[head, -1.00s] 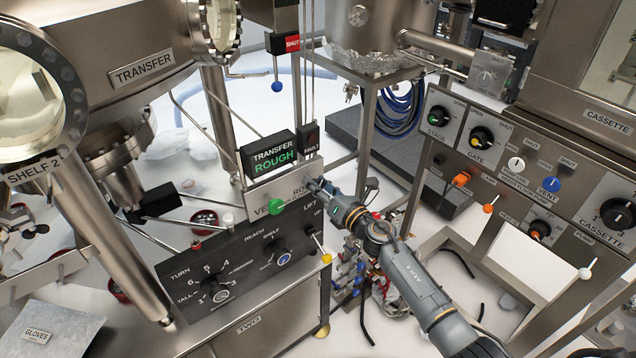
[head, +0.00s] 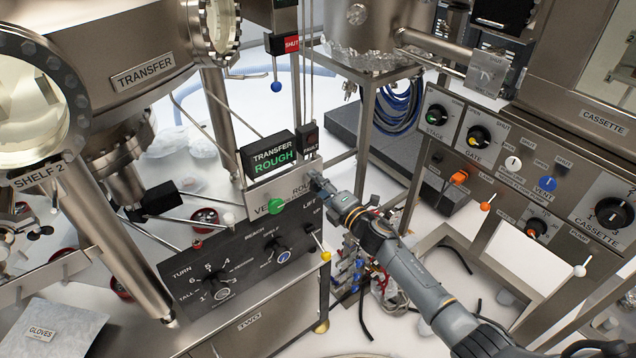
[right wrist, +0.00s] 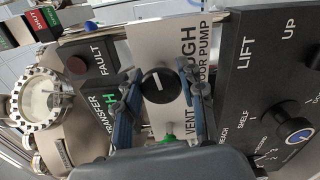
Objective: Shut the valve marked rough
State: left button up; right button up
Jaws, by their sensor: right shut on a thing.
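The rough valve's knob (right wrist: 160,85) is black and round with a white pointer line, on a light metal plate (right wrist: 150,40) lettered ROUGH and VENT. My right gripper (right wrist: 161,82) is shut on this knob, one finger on each side. In the head view my right gripper (head: 318,184) reaches the plate by the ROUGH lettering and hides the knob. The green VENT knob (head: 275,206) sits to its left; it also shows in the wrist view (right wrist: 168,132). A display (head: 268,155) above reads TRANSFER ROUGH, with ROUGH in green. My left gripper is out of view.
A dark FAULT box (head: 308,138) stands just above the plate. The black panel (head: 195,262) below carries several knobs and a yellow-tipped lift lever (head: 318,243). A cassette panel (head: 520,160) with knobs and levers stands right of my arm.

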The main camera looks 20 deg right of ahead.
jog(key=shift+f+m, duration=0.1)
jog(key=shift+m, duration=0.7)
jog(key=o, duration=1.2)
jog(key=v, duration=1.2)
